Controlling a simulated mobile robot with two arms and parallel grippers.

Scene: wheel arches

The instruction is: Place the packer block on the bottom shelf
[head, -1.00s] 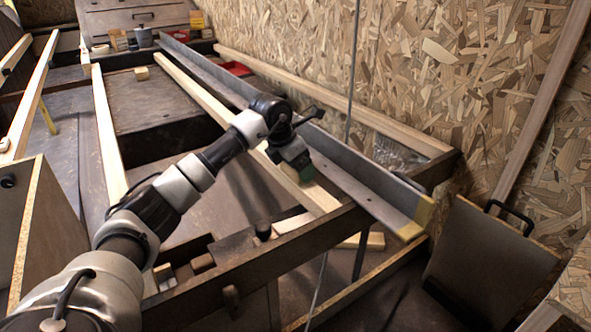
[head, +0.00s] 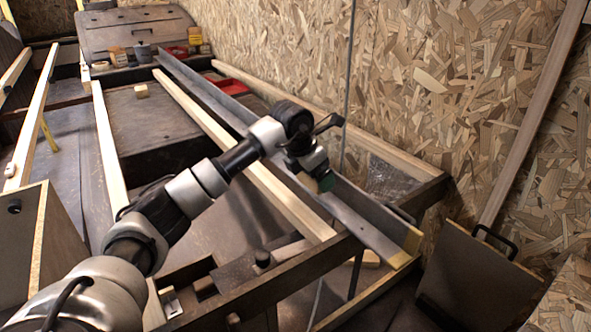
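My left arm comes in from the lower left, and its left gripper (head: 318,182) hangs over the long grey metal angle on the right of the bench. A small pale patch and a green part show at the gripper; I cannot tell whether the pale patch is a held block. A small pale wooden block (head: 141,91) lies on the dark panel at the far left of the bench, well away from the gripper. I cannot tell whether it is the packer block. A lower level (head: 200,288) shows partly below the front rail. My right gripper is out of view.
The long grey metal angle (head: 372,228) and pale timber strips (head: 235,155) run along the bench. A dark front rail (head: 285,270) crosses the frame. A chipboard wall (head: 450,90) closes the right side, with a handled panel (head: 475,275) leaning below it. Tins stand at the back.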

